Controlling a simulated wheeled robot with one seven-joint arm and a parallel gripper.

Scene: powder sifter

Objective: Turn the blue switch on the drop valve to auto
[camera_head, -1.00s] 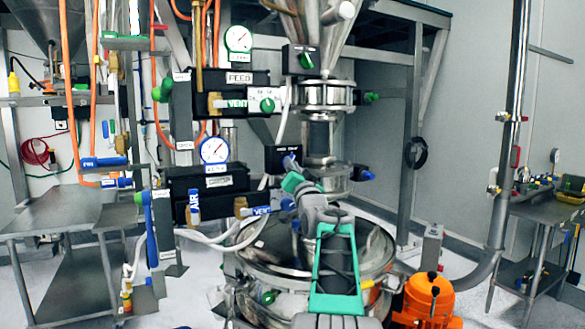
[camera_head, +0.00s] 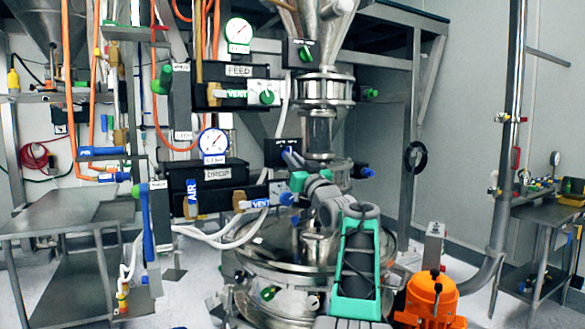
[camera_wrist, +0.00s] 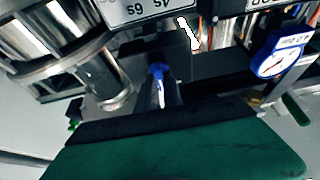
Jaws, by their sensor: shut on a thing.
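The blue switch sits on the face of a small black box (camera_head: 275,146) beside the lower valve of the sifter column. In the wrist view the blue switch (camera_wrist: 157,71) shows at the tips of my gripper (camera_wrist: 164,92), whose dark fingers are shut on it. In the head view my gripper (camera_head: 292,158) reaches up to the box from the lower right and covers most of the switch. Its setting and the markings around it cannot be read. The black DROP panel (camera_head: 205,172) is left of the box.
Blue VENT (camera_head: 260,203) and AIR (camera_head: 191,190) handles and a gauge (camera_head: 214,142) are at the left. The round steel vessel (camera_head: 255,258) lies below my arm; an orange motor (camera_head: 430,298) stands at right.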

